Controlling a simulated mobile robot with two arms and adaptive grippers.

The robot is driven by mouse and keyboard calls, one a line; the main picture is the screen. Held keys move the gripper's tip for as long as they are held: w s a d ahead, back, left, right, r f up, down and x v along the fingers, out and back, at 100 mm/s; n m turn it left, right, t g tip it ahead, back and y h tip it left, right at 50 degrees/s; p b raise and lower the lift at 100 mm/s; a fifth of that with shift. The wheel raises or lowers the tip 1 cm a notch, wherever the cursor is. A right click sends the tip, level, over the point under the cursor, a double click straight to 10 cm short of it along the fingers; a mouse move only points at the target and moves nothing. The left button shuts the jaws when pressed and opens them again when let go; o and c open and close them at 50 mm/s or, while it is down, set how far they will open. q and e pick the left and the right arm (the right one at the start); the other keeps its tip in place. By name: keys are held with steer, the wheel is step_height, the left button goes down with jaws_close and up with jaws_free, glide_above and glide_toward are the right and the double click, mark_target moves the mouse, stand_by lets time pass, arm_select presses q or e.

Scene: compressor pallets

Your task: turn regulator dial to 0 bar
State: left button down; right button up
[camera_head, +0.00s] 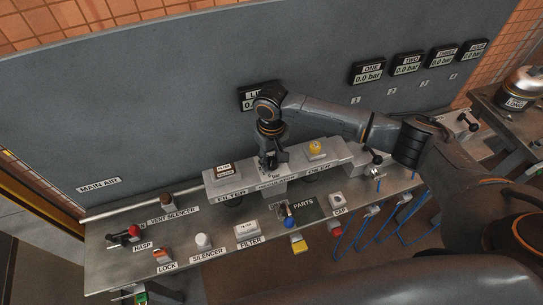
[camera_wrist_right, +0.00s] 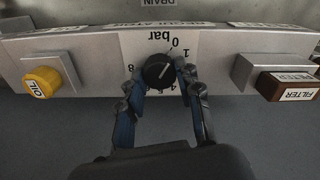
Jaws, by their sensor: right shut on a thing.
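The regulator dial (camera_wrist_right: 158,71) is a round black knob on a light panel, shown upside down in the right wrist view. Its printed scale (camera_wrist_right: 174,43) has the 0 and the word "bar" above the knob. A pale mark on the knob seems to slant to the upper right, but its exact reading is too small to tell. My right gripper (camera_wrist_right: 161,84) is shut on the dial, with a finger on each side. In the head view my right gripper (camera_head: 272,163) covers the dial at the regulator block (camera_head: 273,188). My left gripper is not in view.
The filter block (camera_head: 222,182) stands left of the regulator, and a block with a yellow oil cap (camera_head: 315,148) stands right. Loose labelled parts lie along the bench (camera_head: 120,265) front, including a silencer (camera_head: 203,241). A grey wall panel (camera_head: 150,100) stands behind.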

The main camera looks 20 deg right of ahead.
mark_target(272, 161)
steer(key=o, duration=1.1)
steer(key=shift+o, duration=0.2)
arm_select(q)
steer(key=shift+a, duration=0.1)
arm_select(e)
step_height(272, 161, up, 12)
